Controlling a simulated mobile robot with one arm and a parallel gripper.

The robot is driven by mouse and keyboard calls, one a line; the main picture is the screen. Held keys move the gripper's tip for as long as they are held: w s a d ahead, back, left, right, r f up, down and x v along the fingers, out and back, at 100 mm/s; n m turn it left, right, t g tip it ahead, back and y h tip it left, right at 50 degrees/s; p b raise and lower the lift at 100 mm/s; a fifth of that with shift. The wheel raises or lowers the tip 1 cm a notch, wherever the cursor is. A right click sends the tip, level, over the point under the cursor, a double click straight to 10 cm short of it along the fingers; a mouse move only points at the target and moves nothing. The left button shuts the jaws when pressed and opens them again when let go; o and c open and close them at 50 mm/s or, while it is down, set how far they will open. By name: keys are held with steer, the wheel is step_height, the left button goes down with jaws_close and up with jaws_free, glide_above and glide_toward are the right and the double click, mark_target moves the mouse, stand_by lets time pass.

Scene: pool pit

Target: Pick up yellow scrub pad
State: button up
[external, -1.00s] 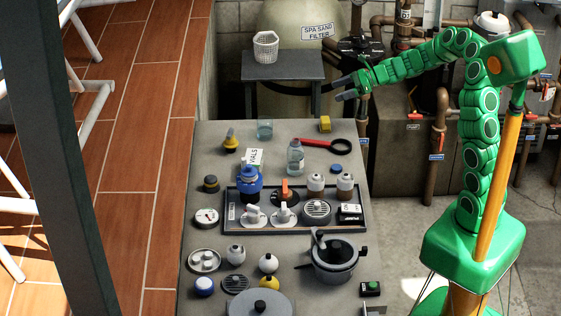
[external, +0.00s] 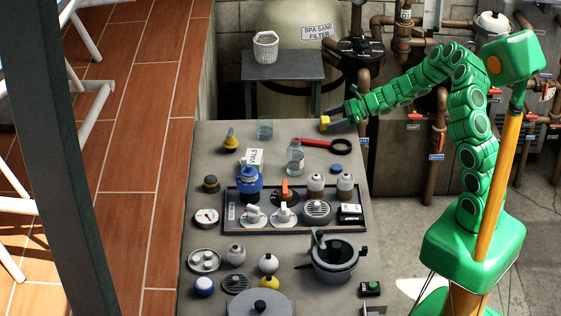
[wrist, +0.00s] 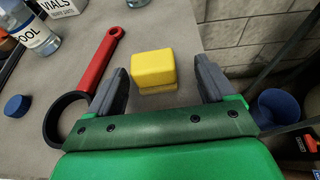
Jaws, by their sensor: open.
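The yellow scrub pad (wrist: 153,69) lies on the grey table near its far right corner, a small yellow block. In the external view, the pad (external: 324,123) is partly hidden by my fingers. My gripper (external: 336,117) is low at the table's far right corner, right at the pad. In the wrist view, the open gripper (wrist: 166,80) has one dark finger on each side of the pad. A gap shows on both sides, wider on the right.
A red-handled black ring tool (wrist: 97,72) lies close to the left finger. A blue cap (wrist: 16,106), a bottle (external: 295,158) and a clear glass (external: 265,130) stand further left. The table (external: 228,135) ends just right of the pad, near a block wall.

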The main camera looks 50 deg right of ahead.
mark_target(320, 127)
steer(key=a, duration=0.1)
steer(key=w+a, duration=0.1)
steer(key=a+f, duration=0.1)
steer(key=shift+w, duration=0.35)
steer(key=shift+x, duration=0.85)
steer(key=shift+r, duration=0.15)
steer(key=c, duration=1)
steer(key=shift+c, duration=0.2)
steer(key=shift+r, duration=0.1)
